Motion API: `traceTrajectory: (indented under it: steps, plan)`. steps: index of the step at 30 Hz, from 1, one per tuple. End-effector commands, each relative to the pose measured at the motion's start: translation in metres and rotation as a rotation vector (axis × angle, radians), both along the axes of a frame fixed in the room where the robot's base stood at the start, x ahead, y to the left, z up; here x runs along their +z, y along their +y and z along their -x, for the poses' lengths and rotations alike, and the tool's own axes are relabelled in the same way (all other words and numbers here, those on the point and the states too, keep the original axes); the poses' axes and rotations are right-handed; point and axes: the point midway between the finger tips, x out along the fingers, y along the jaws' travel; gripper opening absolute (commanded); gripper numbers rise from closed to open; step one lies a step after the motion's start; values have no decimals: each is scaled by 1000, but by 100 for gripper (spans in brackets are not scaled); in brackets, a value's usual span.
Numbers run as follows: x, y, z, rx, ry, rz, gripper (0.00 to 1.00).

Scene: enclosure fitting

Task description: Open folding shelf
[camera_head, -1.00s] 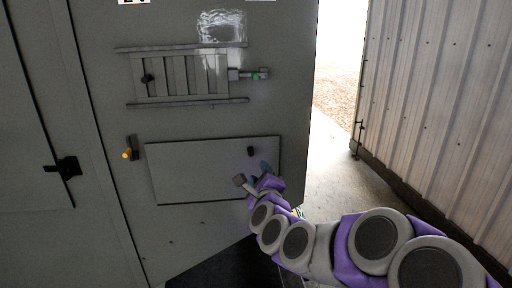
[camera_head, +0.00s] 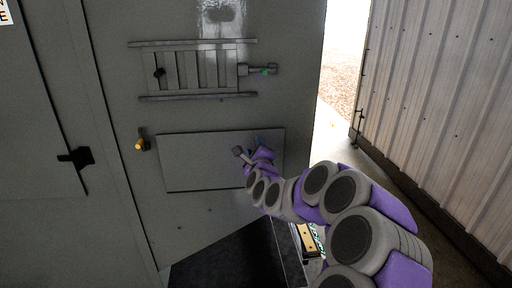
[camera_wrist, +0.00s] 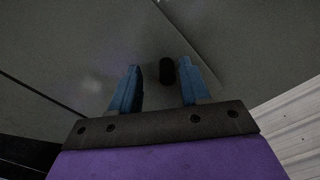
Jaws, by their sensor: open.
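The folding shelf (camera_head: 200,165) is a flat grey panel lying against the grey enclosure door, below a slatted vent panel. My gripper (camera_head: 258,142) is at the upper right part of the shelf. In the wrist view my gripper (camera_wrist: 158,88) has its two blue fingers apart, with a dark knob (camera_wrist: 167,70) between them, a little nearer the right finger. I cannot tell whether either finger touches the knob. In the head view the knob is hidden behind my gripper.
A slatted panel (camera_head: 196,70) with a green-marked latch (camera_head: 262,70) is above the shelf. A yellow-tipped latch (camera_head: 141,144) is left of it. A black handle (camera_head: 76,157) is further left. A corrugated wall (camera_head: 440,110) stands at the right. Open ground shows between door and wall.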

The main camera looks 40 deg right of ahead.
Motion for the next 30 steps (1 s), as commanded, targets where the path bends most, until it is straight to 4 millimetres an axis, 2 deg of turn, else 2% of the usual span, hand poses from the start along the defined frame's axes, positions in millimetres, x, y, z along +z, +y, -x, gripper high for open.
traceTrajectory:
  steps: [2, 7, 17, 30]
  plan:
    - [-2, -10, -6, -3, 0, -4, 46]
    - [-3, -20, -13, -2, 0, -9, 46]
    - [-1, -13, -15, -2, 0, -5, 46]
    - [-3, -16, -15, -1, 2, -8, 3]
